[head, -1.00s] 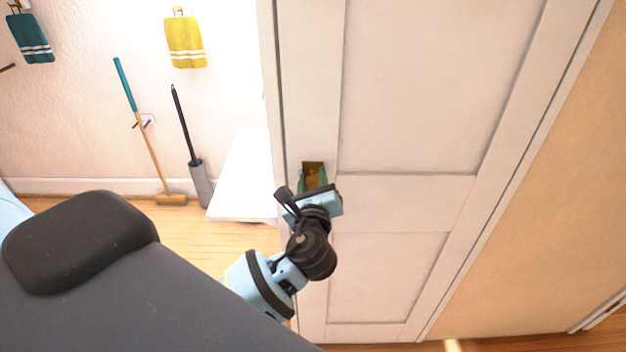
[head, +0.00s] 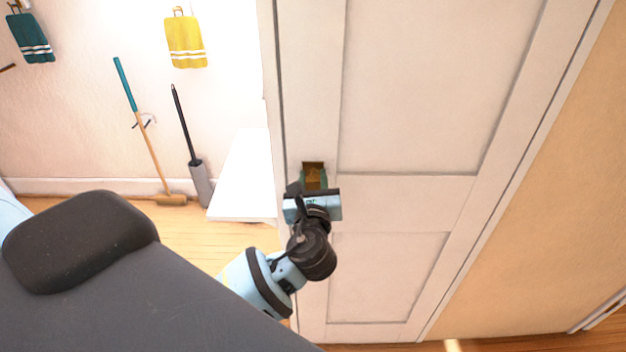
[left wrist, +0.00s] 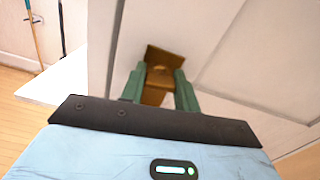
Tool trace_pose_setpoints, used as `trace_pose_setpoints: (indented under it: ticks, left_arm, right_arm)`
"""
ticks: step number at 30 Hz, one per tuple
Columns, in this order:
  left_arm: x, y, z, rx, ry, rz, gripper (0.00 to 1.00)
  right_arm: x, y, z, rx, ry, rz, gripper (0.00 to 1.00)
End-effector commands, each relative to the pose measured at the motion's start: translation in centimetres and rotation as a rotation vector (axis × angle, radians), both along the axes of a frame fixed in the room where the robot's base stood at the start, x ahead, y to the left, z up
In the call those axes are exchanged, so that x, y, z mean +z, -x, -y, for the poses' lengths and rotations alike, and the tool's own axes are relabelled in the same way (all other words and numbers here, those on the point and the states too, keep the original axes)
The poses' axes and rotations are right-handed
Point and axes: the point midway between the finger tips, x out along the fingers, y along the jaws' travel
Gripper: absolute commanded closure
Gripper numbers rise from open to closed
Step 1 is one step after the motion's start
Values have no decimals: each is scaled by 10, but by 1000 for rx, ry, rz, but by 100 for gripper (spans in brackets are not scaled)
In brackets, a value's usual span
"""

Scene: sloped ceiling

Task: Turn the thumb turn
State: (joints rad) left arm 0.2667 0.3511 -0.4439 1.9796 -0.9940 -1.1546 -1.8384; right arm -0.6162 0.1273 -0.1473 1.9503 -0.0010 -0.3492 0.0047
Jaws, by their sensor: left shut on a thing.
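The thumb turn sits on a square brass plate (head: 313,168) near the left edge of the white panelled door (head: 400,100). In the left wrist view the brass thumb turn (left wrist: 157,84) stands between two green fingers, below the upper part of its plate (left wrist: 163,56). My left gripper (head: 313,181) is shut on the thumb turn, one finger at each side. The fingers hide part of the thumb turn, and its exact angle is hard to read. My right gripper is in neither view.
A white slab-like surface (head: 240,180) lies left of the door. Yellow (head: 185,43) and teal (head: 30,38) towels hang there. Wooden floor (head: 215,240) shows below.

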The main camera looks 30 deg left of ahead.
Motion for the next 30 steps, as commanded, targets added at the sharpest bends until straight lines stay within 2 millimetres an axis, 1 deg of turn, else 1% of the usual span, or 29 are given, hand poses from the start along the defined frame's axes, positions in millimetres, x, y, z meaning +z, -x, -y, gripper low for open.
trace_pose_setpoints:
  ticks: [2, 3, 7, 17, 20, 30]
  left_arm:
    - [0, 0, 0, 0, 0, 0, 92]
    - [0, 0, 0, 0, 0, 0, 64]
    - [0, 0, 0, 0, 0, 0, 47]
    - [-1, 2, 2, 0, 1, 0, 47]
    - [-2, 10, 7, -2, 2, -2, 47]
    - [-2, 54, 34, 0, 3, -1, 47]
  right_arm:
    - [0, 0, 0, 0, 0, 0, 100]
    - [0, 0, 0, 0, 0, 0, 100]
    - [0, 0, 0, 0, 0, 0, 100]
    - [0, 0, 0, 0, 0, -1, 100]
    - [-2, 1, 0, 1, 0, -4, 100]
    - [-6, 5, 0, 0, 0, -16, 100]
